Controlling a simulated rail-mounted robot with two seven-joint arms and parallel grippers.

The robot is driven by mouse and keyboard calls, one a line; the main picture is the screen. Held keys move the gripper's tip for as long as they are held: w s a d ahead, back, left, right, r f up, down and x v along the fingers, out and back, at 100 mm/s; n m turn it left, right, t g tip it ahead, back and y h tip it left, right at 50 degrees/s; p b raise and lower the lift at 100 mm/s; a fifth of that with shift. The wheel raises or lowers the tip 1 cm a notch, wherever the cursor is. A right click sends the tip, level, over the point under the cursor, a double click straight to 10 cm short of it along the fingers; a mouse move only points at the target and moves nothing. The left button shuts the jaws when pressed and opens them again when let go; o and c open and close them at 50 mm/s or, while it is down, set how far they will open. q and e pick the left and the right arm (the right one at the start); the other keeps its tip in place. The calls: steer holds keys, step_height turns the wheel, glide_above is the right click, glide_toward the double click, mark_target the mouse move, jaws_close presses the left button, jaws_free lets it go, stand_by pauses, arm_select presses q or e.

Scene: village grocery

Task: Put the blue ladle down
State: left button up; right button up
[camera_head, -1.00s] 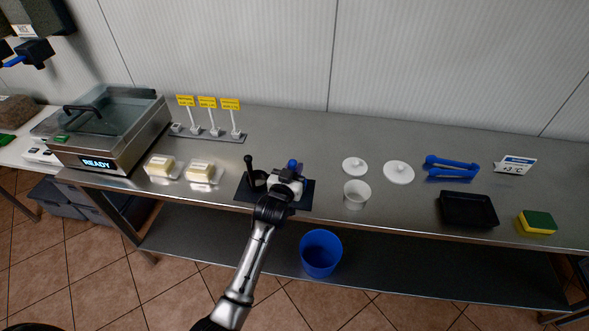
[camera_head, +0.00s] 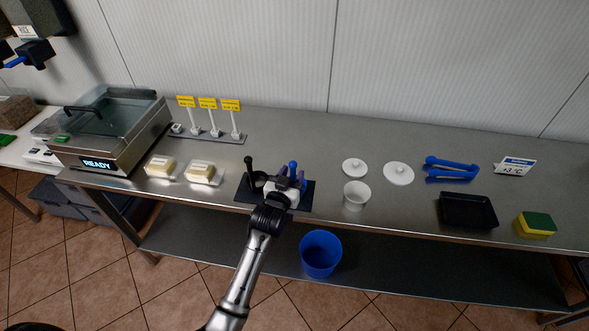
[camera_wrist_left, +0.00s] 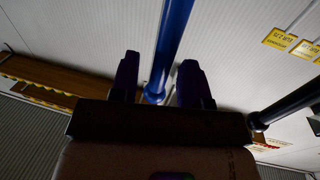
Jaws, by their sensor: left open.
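The blue ladle (camera_head: 293,167) stands upright at the dark holder mat (camera_head: 306,197); only its handle shows, and its lower end is hidden by my gripper. My left gripper (camera_head: 291,177) is at the front of the blue ladle, low over the mat. In the left wrist view the gripper (camera_wrist_left: 160,80) is open, and the blue ladle's handle (camera_wrist_left: 174,40) rises in the gap between its two fingers. I cannot tell whether a finger touches it. A black ladle (camera_head: 249,166) stands upright just left. My right gripper is not in view.
A white cup (camera_head: 356,195) and two white lids (camera_head: 354,167) (camera_head: 398,173) are right of the mat. Two wrapped butter blocks (camera_head: 201,172) (camera_head: 160,168) lie left. Yellow price signs (camera_head: 207,103) stand behind. Blue tongs (camera_head: 452,168) and a black tray (camera_head: 468,210) lie farther right.

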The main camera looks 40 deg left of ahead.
arm_select(q)
steer(key=s+d+f+m+g+h, duration=0.2)
steer(key=s+d+f+g, duration=0.2)
steer(key=s, duration=0.8)
steer(key=s+d+f+m+g+h, duration=0.2)
steer(key=s+d+f+g, duration=0.2)
steer(key=s+d, duration=0.3)
steer(key=s+d+f+m+g+h, duration=0.2)
steer(key=s+d+f+g, duration=0.2)
steer(key=s, duration=1.4)
steer(key=shift+d+f+g+p, duration=0.35)
steer(key=shift+d+g+p, duration=0.05)
steer(key=shift+d+g, duration=0.35)
step_height(320, 180, up, 32)
steer(key=p, duration=3.1)
steer(key=shift+p, duration=0.4)
steer(key=shift+f, duration=0.15)
